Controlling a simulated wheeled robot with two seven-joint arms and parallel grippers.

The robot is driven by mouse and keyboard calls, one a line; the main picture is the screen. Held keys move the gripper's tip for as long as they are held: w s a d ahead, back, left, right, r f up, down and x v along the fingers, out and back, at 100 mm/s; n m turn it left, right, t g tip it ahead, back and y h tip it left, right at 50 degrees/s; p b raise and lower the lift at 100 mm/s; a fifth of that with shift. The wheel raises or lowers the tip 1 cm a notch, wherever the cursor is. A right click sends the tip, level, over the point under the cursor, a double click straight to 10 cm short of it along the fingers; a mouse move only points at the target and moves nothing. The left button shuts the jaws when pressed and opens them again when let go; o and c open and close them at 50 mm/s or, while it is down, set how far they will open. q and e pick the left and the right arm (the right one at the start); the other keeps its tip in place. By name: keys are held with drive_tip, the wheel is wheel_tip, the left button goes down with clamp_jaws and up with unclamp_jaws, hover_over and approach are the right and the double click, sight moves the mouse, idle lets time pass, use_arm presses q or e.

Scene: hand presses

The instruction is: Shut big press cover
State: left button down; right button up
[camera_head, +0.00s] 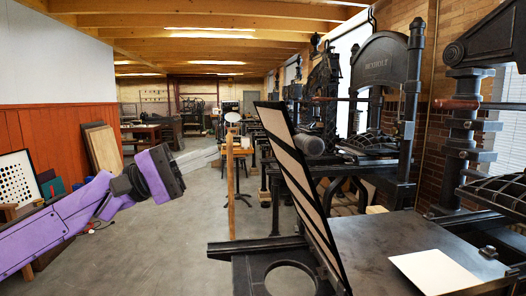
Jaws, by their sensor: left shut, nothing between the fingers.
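The big press cover (297,172) is a tall beige panel in a black frame. It stands raised and tilted at the left edge of the dark flat press bed (380,238). My left gripper (214,154) comes in on the purple arm from the left, with its grey fingers pointing right. It is shut and empty, in the air left of the cover, and looks clear of it. My right gripper is out of view.
A white sheet (434,271) lies on the press bed. A black frame with a round opening (290,279) is below the cover. Tall black hand presses (378,62) line the right side. Open grey floor (165,240) lies in the middle.

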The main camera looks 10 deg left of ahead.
use_arm(q)
wheel_tip(320, 180, up, 2)
drive_tip(key=s+a+r, duration=0.1)
drive_tip(key=a, duration=0.1)
drive_tip(key=m+p, duration=0.1)
drive_tip(key=p, duration=0.5)
approach(281, 105)
drive_tip(key=shift+g+h, duration=0.3)
drive_tip(key=shift+h, duration=0.1)
drive_tip(key=x, duration=0.6)
drive_tip(key=shift+w+f, duration=0.15)
drive_tip(key=shift+w, duration=0.15)
drive_tip(key=shift+w+d, duration=0.1)
drive_tip(key=shift+d, duration=0.35)
